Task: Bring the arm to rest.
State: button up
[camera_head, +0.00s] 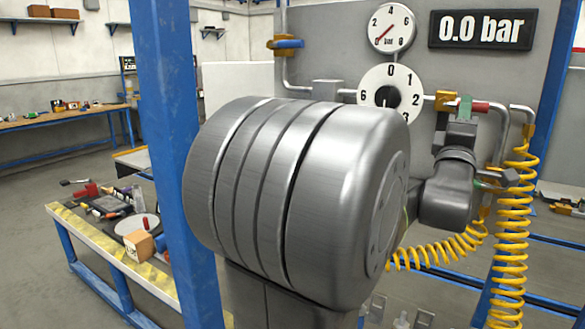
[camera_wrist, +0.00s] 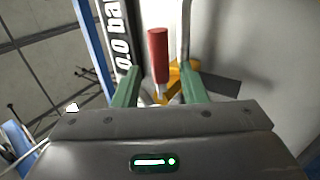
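My gripper (camera_head: 465,108) is at the wall panel on the right in the head view, beside a brass valve (camera_head: 444,101) with a red handle (camera_head: 480,107). In the wrist view its two green fingers (camera_wrist: 158,82) stand apart with a gap between them. The red handle (camera_wrist: 158,55) shows upright in that gap, with the yellow valve body (camera_wrist: 183,74) behind it. Neither finger visibly closes on the handle; whether one touches it is unclear. My large grey arm links cover the middle of the head view.
The pressure display (camera_head: 482,30) reads 0.0 bar, and the gauge (camera_head: 391,28) needle is near 0. A numbered dial (camera_head: 372,78) sits below. Yellow coiled hoses (camera_head: 513,215) hang close to my arm. A blue post (camera_head: 172,140) and a cluttered workbench (camera_head: 85,235) are left.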

jog(key=b+v, duration=0.2)
jog(key=v, duration=0.9)
jog(key=p+x, duration=0.3)
jog(key=x, duration=1.1)
jog(key=shift+r, duration=0.15)
jog(key=shift+w+d+r+m+h+p, duration=0.15)
jog(key=shift+w+m+h+p, duration=0.2)
jog(key=shift+p, duration=0.35)
jog(key=shift+s+m+g+h+p, duration=0.15)
jog(key=shift+m+g+h+p, duration=0.4)
jog(key=shift+m+p, duration=0.35)
jog(key=shift+f+m+g+h+p, duration=0.25)
jog(key=shift+m+g+h+p, duration=0.15)
jog(key=shift+m, duration=0.25)
jog(key=shift+f+m+g+h+p, duration=0.25)
jog(key=shift+m+p, duration=0.2)
jog(key=shift+m, duration=0.15)
jog(key=shift+f+m+g+h+p, duration=0.25)
jog(key=shift+m+g+p, duration=0.05)
jog(key=shift+m, duration=0.2)
